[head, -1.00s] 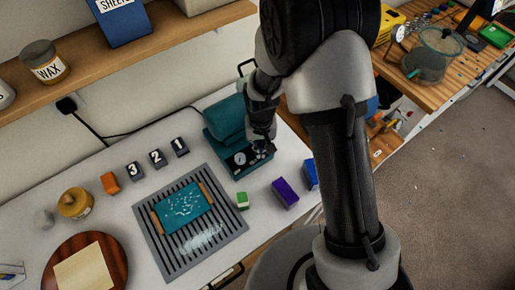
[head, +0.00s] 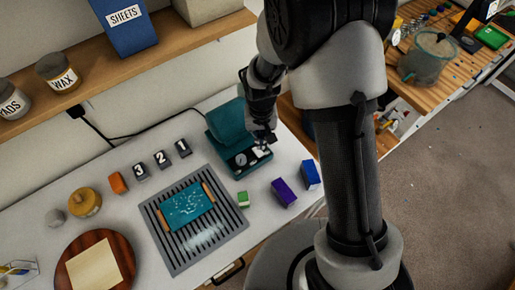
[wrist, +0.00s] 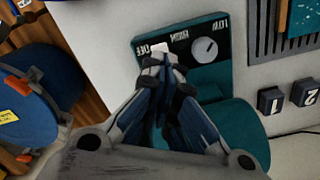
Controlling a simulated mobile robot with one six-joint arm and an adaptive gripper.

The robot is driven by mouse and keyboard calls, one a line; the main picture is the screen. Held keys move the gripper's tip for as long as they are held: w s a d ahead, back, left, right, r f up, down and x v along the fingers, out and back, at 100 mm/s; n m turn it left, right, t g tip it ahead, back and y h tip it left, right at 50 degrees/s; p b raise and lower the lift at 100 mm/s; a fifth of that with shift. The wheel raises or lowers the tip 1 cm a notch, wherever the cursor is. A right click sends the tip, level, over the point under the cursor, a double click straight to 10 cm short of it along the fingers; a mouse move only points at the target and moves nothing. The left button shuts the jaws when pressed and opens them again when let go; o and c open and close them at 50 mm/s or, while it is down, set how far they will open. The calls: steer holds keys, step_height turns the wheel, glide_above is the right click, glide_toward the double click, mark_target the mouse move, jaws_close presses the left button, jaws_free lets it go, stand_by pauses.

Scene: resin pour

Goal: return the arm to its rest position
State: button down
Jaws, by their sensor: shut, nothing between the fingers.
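My gripper (head: 262,137) is over the front of a teal machine (head: 226,122) with a raised lid, at the back of the white table. In the wrist view, my gripper (wrist: 168,80) has its fingers together with nothing between them. The fingertips are close to a white switch or slider on the machine's dark panel (wrist: 190,50), beside a round grey dial (wrist: 204,50). I cannot tell whether they touch it. My fingers hide part of the panel and the machine's body.
A slatted grey rack (head: 160,232) holds a teal sheet (head: 188,207). Numbered dark blocks (head: 161,158) stand behind it. Purple (head: 284,192), blue (head: 310,175) and green (head: 243,199) blocks lie right of it. A shelf (head: 160,50) runs above. A wooden bench (head: 430,90) stands at right.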

stand_by(0.4)
steer(key=s+d+r+t+b, duration=0.1)
steer(key=s+d+r+b, duration=0.25)
steer(key=r, duration=0.45)
steer(key=s+d+r+t+b, duration=0.15)
steer(key=d+r, duration=0.25)
steer(key=r, duration=0.4)
steer(key=s+d+r+t+b, duration=0.1)
steer(key=s+d+b, duration=0.1)
steer(key=s, duration=0.5)
steer(key=s+d+r+t+b, duration=0.1)
steer(key=s+d+r+b, duration=0.1)
steer(key=s, duration=0.5)
steer(key=shift+s+d+r+m, duration=0.2)
steer(key=shift+s+d+m, duration=0.2)
steer(key=shift+d, duration=0.15)
steer(key=shift+w, duration=0.15)
